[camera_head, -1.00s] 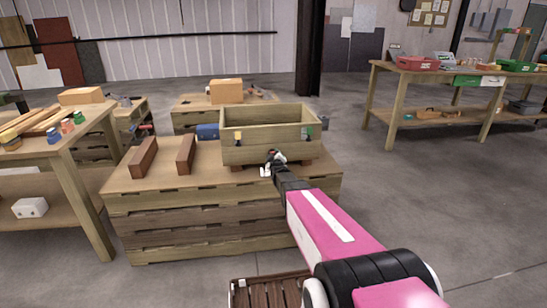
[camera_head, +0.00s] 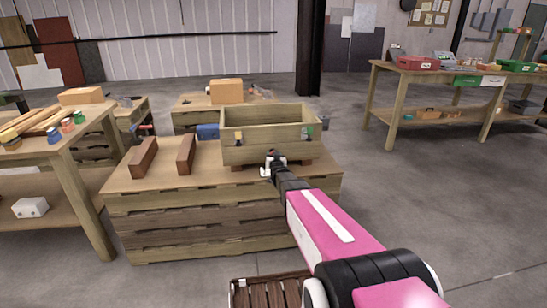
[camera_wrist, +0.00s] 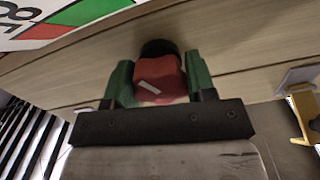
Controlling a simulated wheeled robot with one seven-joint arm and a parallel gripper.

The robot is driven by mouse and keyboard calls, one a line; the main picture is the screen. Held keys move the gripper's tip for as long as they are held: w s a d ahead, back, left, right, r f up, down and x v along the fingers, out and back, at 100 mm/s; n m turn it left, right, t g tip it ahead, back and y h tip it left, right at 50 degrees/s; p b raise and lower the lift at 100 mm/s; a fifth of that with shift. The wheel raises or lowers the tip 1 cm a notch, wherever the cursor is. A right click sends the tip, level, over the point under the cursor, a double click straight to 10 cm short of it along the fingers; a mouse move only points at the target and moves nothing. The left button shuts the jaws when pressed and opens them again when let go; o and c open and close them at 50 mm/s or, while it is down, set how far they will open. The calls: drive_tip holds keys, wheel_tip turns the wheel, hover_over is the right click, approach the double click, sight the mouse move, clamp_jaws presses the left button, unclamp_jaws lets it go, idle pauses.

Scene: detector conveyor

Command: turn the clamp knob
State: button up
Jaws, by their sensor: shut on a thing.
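The clamp knob (camera_wrist: 158,86) is red with a white mark on its face, in the middle of the wrist view. A black part shows behind it, against pale wood. My gripper (camera_wrist: 160,76) has green fingers, one on each side of the knob, and is shut on it. In the head view my gripper (camera_head: 272,160) is at the front wall of a wooden box (camera_head: 262,143). There the knob is hidden or too small to make out.
The box stands on a wooden crate-like bench (camera_head: 215,213) with two brown blocks (camera_head: 143,157) to its left. A yellow part (camera_wrist: 301,118) is at the right of the wrist view. A red, green and white label (camera_wrist: 75,18) is at upper left. Open floor lies at right.

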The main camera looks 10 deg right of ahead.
drive_tip(key=shift+m, duration=2.2)
drive_tip(key=o, duration=0.9)
drive_tip(key=shift+s, duration=0.15)
drive_tip(key=s, duration=1)
drive_tip(key=shift+s, duration=0.3)
